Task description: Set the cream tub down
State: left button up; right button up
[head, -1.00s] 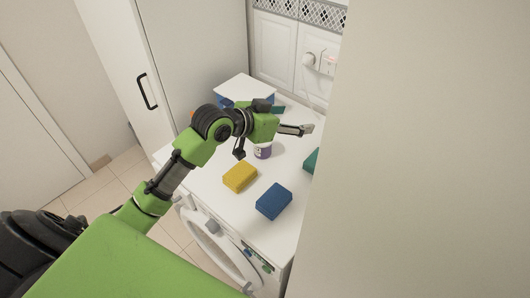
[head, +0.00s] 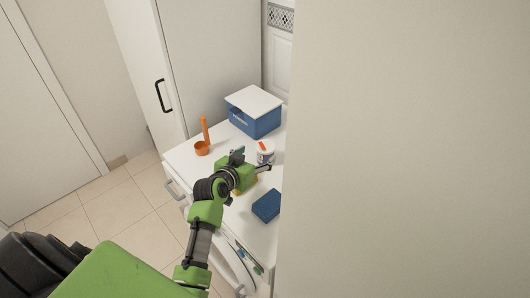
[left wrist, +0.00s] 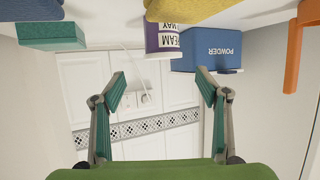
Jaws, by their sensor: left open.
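My right gripper is not in view.
A blue powder box (head: 256,119) with a white lid stands behind the tub, an orange scoop (head: 203,146) to its left. A blue sponge (head: 266,206) lies nearer. A yellow sponge (left wrist: 190,9) and teal sponge (left wrist: 52,36) also show. A pale wall (head: 400,150) blocks the right.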

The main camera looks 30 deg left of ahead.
aim_at(265, 146)
pick_arm(q)
jog(key=x, duration=0.2)
jog(key=shift+w, duration=0.35)
jog(key=shift+a+p+x, duration=0.15)
jog(key=shift+p+x, duration=0.2)
jog(key=shift+x, duration=1)
jog(key=shift+a+p+x, duration=0.15)
jog(key=shift+p+x, duration=0.2)
jog(key=shift+x, duration=1)
jog(key=shift+r, duration=0.1)
jog(key=c, duration=1.4)
jog(key=shift+c, duration=0.5)
jog(key=shift+r, duration=0.15)
